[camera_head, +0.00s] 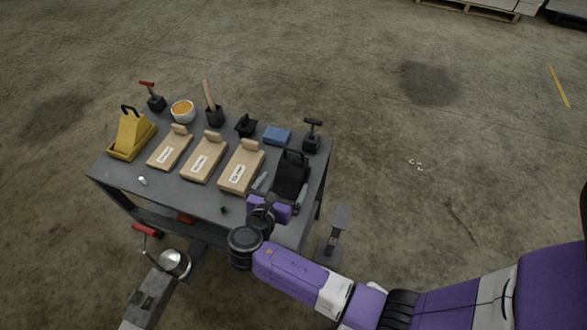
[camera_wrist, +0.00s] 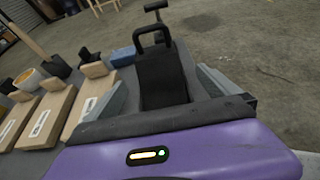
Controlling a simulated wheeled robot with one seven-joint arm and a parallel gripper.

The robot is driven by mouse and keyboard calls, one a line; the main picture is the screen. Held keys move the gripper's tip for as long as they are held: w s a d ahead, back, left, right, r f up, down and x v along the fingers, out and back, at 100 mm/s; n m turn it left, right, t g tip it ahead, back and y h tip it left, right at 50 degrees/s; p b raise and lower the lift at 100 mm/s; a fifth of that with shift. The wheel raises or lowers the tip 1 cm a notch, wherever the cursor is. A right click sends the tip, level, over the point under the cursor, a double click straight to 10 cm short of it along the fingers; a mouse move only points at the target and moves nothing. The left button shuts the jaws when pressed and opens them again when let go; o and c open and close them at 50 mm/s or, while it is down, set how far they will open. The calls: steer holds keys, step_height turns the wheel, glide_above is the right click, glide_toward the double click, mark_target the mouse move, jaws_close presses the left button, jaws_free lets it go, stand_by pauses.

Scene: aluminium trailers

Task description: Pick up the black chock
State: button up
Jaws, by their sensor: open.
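The black chock (camera_head: 290,174) is a wedge with a loop handle on top. It stands at the right end of the grey cart top, near the front edge. In the wrist view the black chock (camera_wrist: 163,78) is upright, straight ahead between my two grey fingers. My gripper (camera_head: 281,190) is open, with one finger on each side of the chock's near part. It also shows large in the wrist view (camera_wrist: 163,88). Whether a finger touches the chock, I cannot tell. The chock's lower front is partly hidden by my gripper.
A yellow chock (camera_head: 130,138) is at the far left, near an orange-filled bowl (camera_head: 183,115). A black T-handled piece (camera_head: 311,141) stands behind the chock.

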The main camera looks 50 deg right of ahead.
mark_target(288, 176)
steer(key=x, duration=0.5)
steer(key=b+x, duration=0.1)
steer(key=x, duration=0.1)
steer(key=shift+w+f, duration=0.2)
steer(key=shift+f, duration=0.3)
steer(key=shift+r, duration=0.1)
steer(key=c, duration=2.1)
step_height(288, 176, up, 20)
steer(key=p, duration=0.4)
